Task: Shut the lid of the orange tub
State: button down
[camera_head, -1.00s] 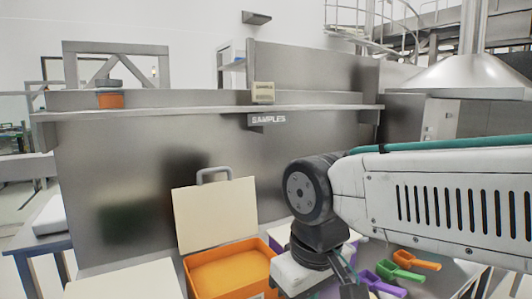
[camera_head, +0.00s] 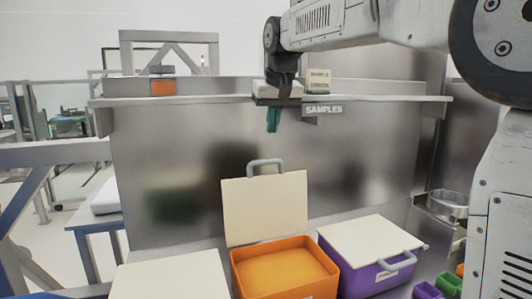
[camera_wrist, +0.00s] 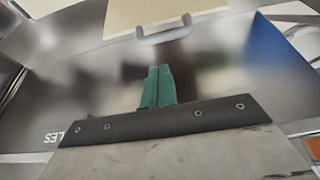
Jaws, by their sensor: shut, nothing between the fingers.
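The orange tub (camera_head: 268,285) stands on the work surface at the lower middle of the head view, with orange contents inside. Its cream lid (camera_head: 265,208) stands open, upright behind the tub, with a grey handle (camera_head: 266,163) at its top edge. In the wrist view the lid (camera_wrist: 165,12) and its handle (camera_wrist: 165,34) show at the top. My gripper (camera_head: 273,125) hangs above the lid, in front of the shelf, fingers pointing down, apart from the handle. Its green fingers (camera_wrist: 158,86) are together and empty.
A purple tub (camera_head: 372,275) with a closed cream lid stands right of the orange tub. Another cream lid (camera_head: 170,278) is at left. A shelf (camera_head: 200,99) holds an orange jar (camera_head: 162,86) and a small box (camera_head: 318,82). Scoops (camera_head: 447,284) lie at right.

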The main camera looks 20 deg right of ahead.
jog(key=x, duration=0.9)
jog(key=shift+w+a, duration=0.2)
jog(key=shift+w, duration=0.05)
jog(key=shift+f, duration=0.1)
dwell(0.3)
